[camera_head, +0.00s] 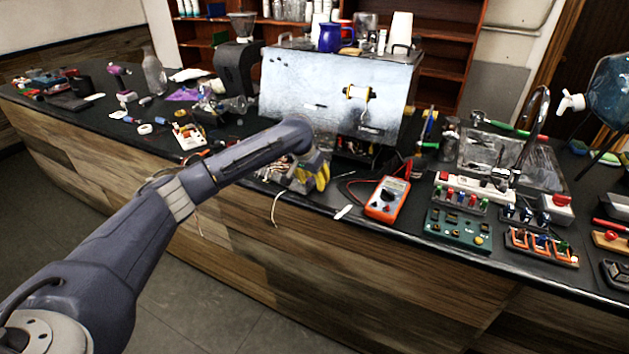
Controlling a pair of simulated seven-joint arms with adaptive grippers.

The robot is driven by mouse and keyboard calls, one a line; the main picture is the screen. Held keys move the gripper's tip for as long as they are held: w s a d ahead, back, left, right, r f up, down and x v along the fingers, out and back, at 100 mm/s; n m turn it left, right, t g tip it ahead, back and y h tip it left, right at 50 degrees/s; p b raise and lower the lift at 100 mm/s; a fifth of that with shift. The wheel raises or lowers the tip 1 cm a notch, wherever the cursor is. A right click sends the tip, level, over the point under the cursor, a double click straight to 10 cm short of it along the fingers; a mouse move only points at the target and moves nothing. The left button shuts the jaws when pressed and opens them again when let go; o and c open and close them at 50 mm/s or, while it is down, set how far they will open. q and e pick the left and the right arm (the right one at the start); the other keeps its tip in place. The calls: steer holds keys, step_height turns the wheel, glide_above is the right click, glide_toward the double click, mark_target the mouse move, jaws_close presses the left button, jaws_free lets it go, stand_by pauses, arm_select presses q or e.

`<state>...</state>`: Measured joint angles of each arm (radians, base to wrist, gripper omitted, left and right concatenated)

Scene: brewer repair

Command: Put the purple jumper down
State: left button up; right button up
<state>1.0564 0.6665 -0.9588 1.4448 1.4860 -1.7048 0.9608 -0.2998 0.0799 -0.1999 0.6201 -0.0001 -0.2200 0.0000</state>
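My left arm reaches from the lower left to the counter's front edge. My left gripper (318,174), with yellow showing at its end, is low over the counter in front of the big metal brewer box (325,88). I cannot tell whether it is open or shut, or whether it holds anything. I cannot make out the purple jumper; it may be too small or hidden by the gripper. Wires (274,208) show beside the gripper, one pale one hanging over the front edge. My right gripper is not in view.
An orange multimeter (386,200) with leads lies right of the gripper. A green board (459,228) and an orange-framed terminal rack (541,247) sit further right. A metal sink with a curved tap (538,100) is behind them. Tools and a grinder (238,70) crowd the left.

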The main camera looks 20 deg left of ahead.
arm_select(q)
steer(key=shift+r, duration=0.1)
steer(key=v, duration=1.2)
stand_by(1.2)
